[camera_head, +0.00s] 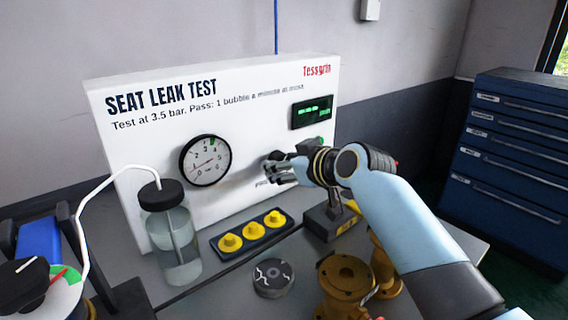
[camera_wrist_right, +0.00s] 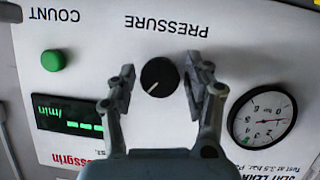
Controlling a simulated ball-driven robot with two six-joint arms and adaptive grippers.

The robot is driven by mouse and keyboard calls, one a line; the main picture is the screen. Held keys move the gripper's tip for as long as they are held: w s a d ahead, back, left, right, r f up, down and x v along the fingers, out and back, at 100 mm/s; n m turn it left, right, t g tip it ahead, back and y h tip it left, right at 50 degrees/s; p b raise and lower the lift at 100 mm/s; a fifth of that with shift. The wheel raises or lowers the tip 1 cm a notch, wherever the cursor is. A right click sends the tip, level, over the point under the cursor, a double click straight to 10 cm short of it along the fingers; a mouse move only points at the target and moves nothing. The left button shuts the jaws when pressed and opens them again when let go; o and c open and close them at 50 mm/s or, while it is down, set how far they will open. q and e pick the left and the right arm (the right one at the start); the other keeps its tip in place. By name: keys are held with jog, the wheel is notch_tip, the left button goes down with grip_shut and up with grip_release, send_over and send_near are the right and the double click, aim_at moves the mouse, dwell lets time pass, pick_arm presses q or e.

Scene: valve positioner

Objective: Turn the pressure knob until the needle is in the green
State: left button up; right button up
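The black pressure knob (camera_wrist_right: 160,76) sits on the white test panel (camera_head: 259,97). In the wrist view its white pointer line runs toward the lower left of the picture. My right gripper (camera_wrist_right: 158,82) is open, with one finger on each side of the knob and small gaps seeming to remain. In the head view the right gripper (camera_head: 281,169) covers most of the knob. My left gripper is out of view.
A capped bottle (camera_head: 176,245) with a white tube stands before the panel. A tray of yellow caps (camera_head: 251,236), a grey disc (camera_head: 273,278) and brass valve bodies (camera_head: 347,280) occupy the bench. A green button (camera_wrist_right: 53,60) and display (camera_wrist_right: 70,118) are near the knob.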

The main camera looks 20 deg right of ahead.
jog(key=c, duration=0.8)
jog(key=shift+m, duration=0.3)
jog(key=shift+m+g+y, duration=0.6)
jog(key=shift+m+y, duration=1)
jog(key=shift+m, duration=0.4)
jog(key=o, duration=1.1)
jog(key=shift+d, duration=0.1)
